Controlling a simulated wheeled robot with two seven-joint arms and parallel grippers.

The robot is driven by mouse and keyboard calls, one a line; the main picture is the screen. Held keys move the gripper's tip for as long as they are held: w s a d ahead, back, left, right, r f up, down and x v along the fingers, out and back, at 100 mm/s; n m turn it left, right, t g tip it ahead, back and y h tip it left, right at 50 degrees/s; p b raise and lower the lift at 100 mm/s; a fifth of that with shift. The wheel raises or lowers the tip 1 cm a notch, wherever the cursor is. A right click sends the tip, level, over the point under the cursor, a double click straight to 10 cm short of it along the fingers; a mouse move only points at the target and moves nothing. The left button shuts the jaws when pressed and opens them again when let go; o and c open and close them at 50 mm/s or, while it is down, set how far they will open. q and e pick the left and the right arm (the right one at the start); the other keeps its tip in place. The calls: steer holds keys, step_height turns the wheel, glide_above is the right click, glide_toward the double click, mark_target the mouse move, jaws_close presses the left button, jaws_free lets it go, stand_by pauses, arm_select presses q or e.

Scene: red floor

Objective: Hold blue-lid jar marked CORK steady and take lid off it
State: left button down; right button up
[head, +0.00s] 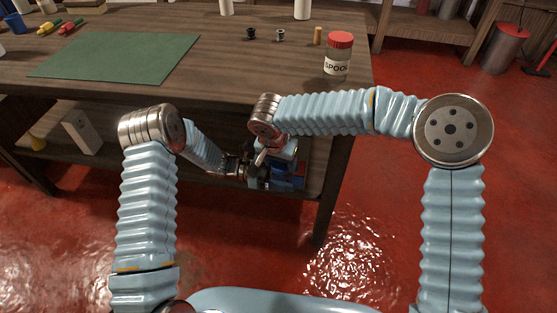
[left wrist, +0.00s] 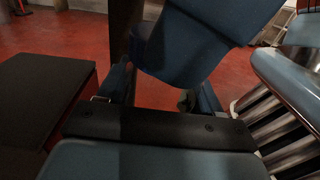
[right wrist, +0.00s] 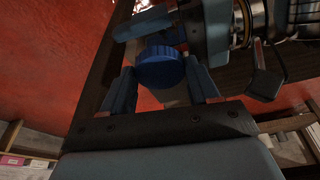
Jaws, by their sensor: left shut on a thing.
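The blue lid (right wrist: 160,68) shows in the right wrist view, between the fingers of my right gripper (right wrist: 160,88). The jar's body is mostly hidden and its CORK marking cannot be read. My right gripper is open around the lid, with narrow gaps beside it. My left gripper (head: 246,168) is shut on the jar, close to the right gripper, below the table's front edge in the head view. In the left wrist view the left fingers (left wrist: 160,88) show, with large dark blue parts crossing in front of them.
A red-lid jar marked SPOOL (head: 337,58) stands at the table's right end. A green mat (head: 118,56) lies on the wooden table (head: 225,75). Small spools and a cork-coloured cylinder (head: 318,36) stand behind. A lower shelf (head: 200,160) lies close behind my grippers.

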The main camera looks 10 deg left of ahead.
steer(key=shift+s+a+r, duration=0.1)
steer(key=shift+a+r, duration=0.1)
steer(key=shift+a, duration=0.3)
steer(key=shift+c, duration=0.9)
steer(key=n, duration=0.2)
steer(key=n+y, duration=0.1)
steer(key=n, duration=0.3)
steer(key=shift+s+d+y, duration=0.1)
steer(key=shift+d+y, duration=0.25)
steer(key=shift+y, duration=0.05)
steer(key=n+y, duration=0.1)
steer(key=n, duration=0.3)
steer(key=shift+s+g, duration=0.1)
steer(key=shift+g, duration=0.2)
steer(key=o, duration=1)
steer(key=shift+c, duration=0.2)
steer(key=shift+o, duration=0.9)
steer(key=shift+d, duration=0.25)
